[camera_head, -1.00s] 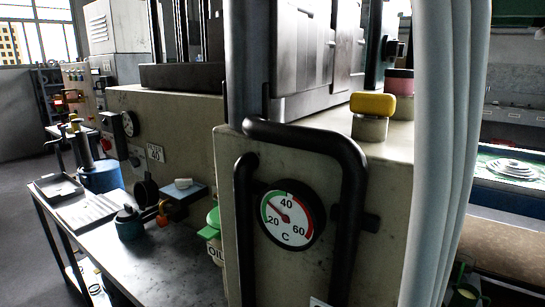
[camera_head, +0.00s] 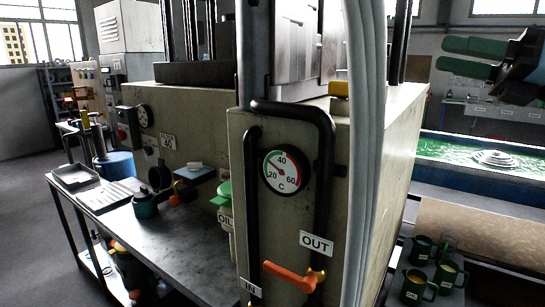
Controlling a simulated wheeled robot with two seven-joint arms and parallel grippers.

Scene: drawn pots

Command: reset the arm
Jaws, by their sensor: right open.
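My right gripper (camera_head: 440,53) is at the upper right of the head view, in the air and pointing left. Its two green fingers are apart with nothing between them, and its dark body runs off the right edge. It is right of the large beige machine (camera_head: 388,140) and clear of it. My left gripper is not in view.
A thick pale hose (camera_head: 366,150) hangs down in front of the machine. The machine carries a round gauge (camera_head: 286,171), black pipes and an orange valve handle (camera_head: 290,277). Several dark mugs (camera_head: 414,285) stand at lower right. A blue tank (camera_head: 435,172) holds green liquid.

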